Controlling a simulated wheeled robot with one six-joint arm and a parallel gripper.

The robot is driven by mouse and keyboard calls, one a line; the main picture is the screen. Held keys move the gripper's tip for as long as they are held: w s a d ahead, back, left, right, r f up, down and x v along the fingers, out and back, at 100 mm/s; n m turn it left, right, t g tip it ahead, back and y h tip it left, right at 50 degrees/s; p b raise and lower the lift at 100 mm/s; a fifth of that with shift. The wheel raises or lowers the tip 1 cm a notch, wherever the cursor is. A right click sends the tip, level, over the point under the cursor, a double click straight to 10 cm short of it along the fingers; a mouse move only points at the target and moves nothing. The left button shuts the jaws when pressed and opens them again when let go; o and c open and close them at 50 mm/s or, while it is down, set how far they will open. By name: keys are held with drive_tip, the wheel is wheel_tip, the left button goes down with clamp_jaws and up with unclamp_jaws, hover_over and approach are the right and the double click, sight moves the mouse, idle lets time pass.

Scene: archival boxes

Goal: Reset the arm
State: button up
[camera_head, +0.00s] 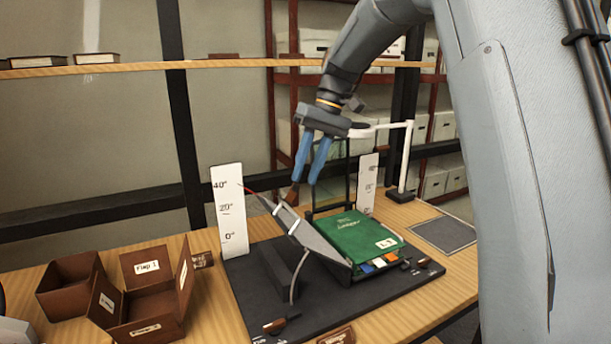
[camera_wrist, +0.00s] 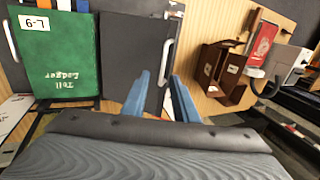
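My gripper (camera_head: 307,172) hangs from my arm above the table, its two blue fingers pointing down. It also shows in the wrist view (camera_wrist: 160,95), where the fingers stand apart with nothing between them. The gripper is open and empty. A green book labelled "Toll Ledger" (camera_head: 360,236) lies beside the panel on a dark base (camera_head: 240,285); the ledger (camera_wrist: 62,65) is at the upper left in the wrist view.
Scale boards (camera_head: 230,210) (camera_head: 367,183) stand behind the base. A brown box with open flaps (camera_head: 150,300) and another brown box (camera_head: 72,285) sit left. A white-armed stand (camera_head: 405,160) is back right. A wooden shelf (camera_head: 150,66) crosses behind.

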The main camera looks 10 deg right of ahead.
drive_tip(key=s+d+f+m+t+h, duration=0.1)
drive_tip(key=s+d+f, duration=0.3)
drive_tip(key=s+f, duration=0.6)
drive_tip(key=s+d+f+m+t+h, duration=0.1)
drive_tip(key=s+d+f+m+h, duration=0.1)
drive_tip(key=s+f, duration=0.8)
drive_tip(key=s+d+h, duration=0.1)
drive_tip(key=s+d, duration=0.1)
drive_tip(key=s, duration=0.4)
drive_tip(key=shift+s+d+m, duration=0.2)
drive_tip(key=shift+s+m, duration=0.1)
drive_tip(key=shift+s, duration=0.1)
drive_tip(key=shift+o, duration=0.5)
idle(0.6)
